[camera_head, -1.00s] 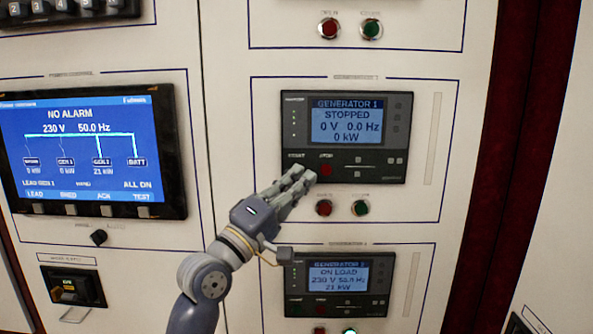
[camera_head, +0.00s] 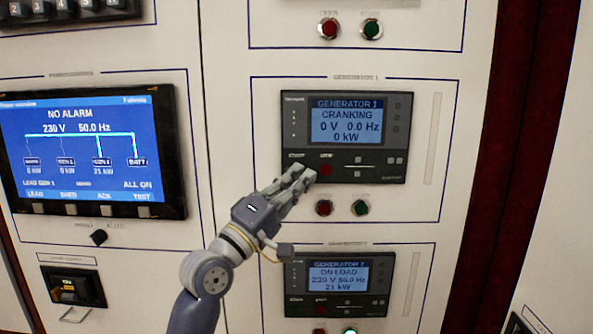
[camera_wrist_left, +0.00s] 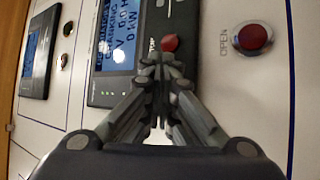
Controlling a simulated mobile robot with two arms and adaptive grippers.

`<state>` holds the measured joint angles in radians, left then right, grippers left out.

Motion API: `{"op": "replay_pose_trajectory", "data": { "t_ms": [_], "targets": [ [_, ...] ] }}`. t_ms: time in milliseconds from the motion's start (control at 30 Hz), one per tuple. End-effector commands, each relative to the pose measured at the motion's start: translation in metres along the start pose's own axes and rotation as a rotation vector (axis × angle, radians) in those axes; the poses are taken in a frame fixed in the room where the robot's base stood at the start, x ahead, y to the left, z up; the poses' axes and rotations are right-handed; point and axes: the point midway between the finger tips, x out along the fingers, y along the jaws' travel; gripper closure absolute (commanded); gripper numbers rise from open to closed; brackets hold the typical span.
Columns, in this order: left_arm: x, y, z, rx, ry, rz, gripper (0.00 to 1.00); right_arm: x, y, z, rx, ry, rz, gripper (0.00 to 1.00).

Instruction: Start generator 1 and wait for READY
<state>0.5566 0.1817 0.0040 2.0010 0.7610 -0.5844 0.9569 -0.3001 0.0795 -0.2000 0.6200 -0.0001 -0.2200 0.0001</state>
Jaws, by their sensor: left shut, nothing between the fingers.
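The generator 1 controller (camera_head: 345,137) is a dark panel unit with a blue screen (camera_head: 346,121). The screen reads GENERATOR 1, CRANKING, 0 V, 0.0 Hz, 0 kW. Its red stop button (camera_head: 326,170) shows just right of my fingertips, and also in the left wrist view (camera_wrist_left: 170,43). My left gripper (camera_head: 305,176) is shut and empty, its fingertips at the lower left of the controller, by the start label. The fingers hide the start button, so I cannot tell whether they touch it. My right gripper is not in view.
Below, the generator 2 controller (camera_head: 338,285) reads ON LOAD, 230 V, 21 kW. A red button (camera_head: 324,208) and a green button (camera_head: 361,208) sit under the generator 1 controller. The power display (camera_head: 90,150) at left reads NO ALARM. A black selector knob (camera_head: 99,237) is under it.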

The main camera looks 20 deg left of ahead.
Motion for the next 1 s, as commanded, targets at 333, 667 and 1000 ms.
{"op": "replay_pose_trajectory", "data": {
  "t_ms": [333, 667, 1000],
  "targets": [
    [-0.005, 0.005, 0.004, 0.000, 0.000, -0.001, 1.00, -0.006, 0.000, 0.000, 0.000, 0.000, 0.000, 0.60],
    [-0.012, 0.008, 0.009, 0.000, 0.000, -0.001, 1.00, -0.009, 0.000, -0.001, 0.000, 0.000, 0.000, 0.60],
    [-0.021, 0.017, 0.016, 0.000, -0.001, -0.002, 1.00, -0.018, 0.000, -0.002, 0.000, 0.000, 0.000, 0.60]
  ]
}}
